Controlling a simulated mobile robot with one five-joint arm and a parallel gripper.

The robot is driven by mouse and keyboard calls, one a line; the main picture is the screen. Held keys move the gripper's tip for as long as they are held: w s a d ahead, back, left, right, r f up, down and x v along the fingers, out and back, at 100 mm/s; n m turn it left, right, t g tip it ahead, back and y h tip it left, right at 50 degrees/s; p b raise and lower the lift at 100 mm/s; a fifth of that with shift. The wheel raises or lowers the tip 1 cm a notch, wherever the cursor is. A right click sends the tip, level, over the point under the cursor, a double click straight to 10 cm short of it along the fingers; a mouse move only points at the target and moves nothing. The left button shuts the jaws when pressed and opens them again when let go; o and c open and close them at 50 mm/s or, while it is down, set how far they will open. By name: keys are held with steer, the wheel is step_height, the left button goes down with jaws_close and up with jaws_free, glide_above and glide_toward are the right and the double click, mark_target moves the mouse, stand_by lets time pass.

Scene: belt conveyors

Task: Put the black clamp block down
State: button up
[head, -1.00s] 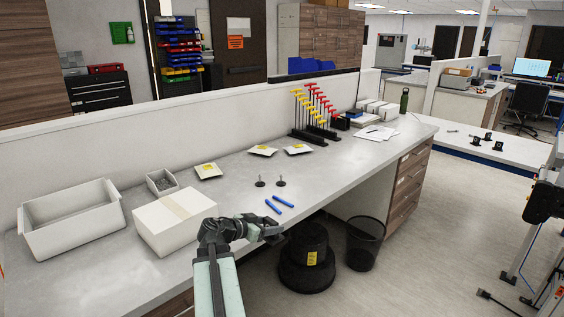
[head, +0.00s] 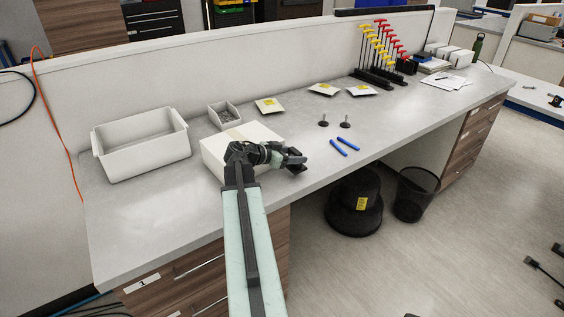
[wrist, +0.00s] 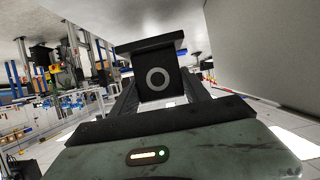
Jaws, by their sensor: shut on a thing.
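The black clamp block (wrist: 157,78) sits between the two fingers of my gripper (wrist: 158,97) in the wrist view, with a pale ring on its facing side. In the head view my gripper (head: 294,159) is shut on the block (head: 298,168), a small dark shape at the fingertips. The gripper is over the grey workbench (head: 200,226), just right of the white box (head: 212,152). I cannot tell whether the block touches the bench top.
Blue-handled pliers (head: 344,146) and two small dark upright parts (head: 345,122) lie right of the gripper. An open white bin (head: 140,150) stands left. A small tray (head: 224,115) and packets (head: 269,106) are behind. The bench's front left is clear.

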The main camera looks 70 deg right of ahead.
mark_target(294, 166)
steer(key=shift+s+f, duration=0.2)
step_height(294, 166, down, 4)
steer(key=b, duration=0.4)
steer(key=shift+r, duration=0.25)
steer(key=shift+w+r, duration=0.15)
steer(key=shift+r, duration=0.1)
steer(key=o, duration=1.5)
steer(key=shift+f, duration=0.1)
steer(key=shift+a+r+p, duration=0.1)
steer(key=shift+r+p, duration=0.15)
steer(key=shift+p, duration=0.15)
steer(key=p+v, duration=0.4)
steer(key=v, duration=0.8)
steer(key=shift+f, duration=0.1)
